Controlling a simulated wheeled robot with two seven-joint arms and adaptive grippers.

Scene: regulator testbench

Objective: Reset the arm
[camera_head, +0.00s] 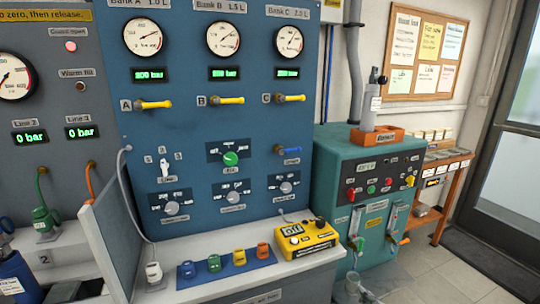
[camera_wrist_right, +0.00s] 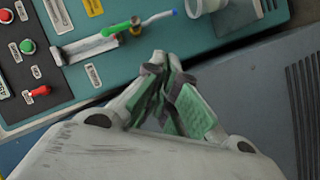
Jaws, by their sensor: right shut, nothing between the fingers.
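My right gripper (camera_head: 354,280) is at the bottom edge of the head view, low in front of the teal cabinet (camera_head: 338,184). In the right wrist view its fingertips (camera_wrist_right: 166,72) are together, with green pads and nothing between them. The fingers are apart from the cabinet's panel (camera_wrist_right: 130,65), where a lever with a green grip and blue tip (camera_wrist_right: 138,23) shows ahead of them. My left gripper is not in view.
The blue panel (camera_head: 185,125) carries gauges and yellow valve handles. A yellow meter (camera_head: 307,240) and coloured connectors sit on its ledge. A grey plate (camera_head: 104,240) stands at left. An orange tray (camera_head: 377,137) is on the cabinet. Floor (camera_head: 425,262) is clear at right.

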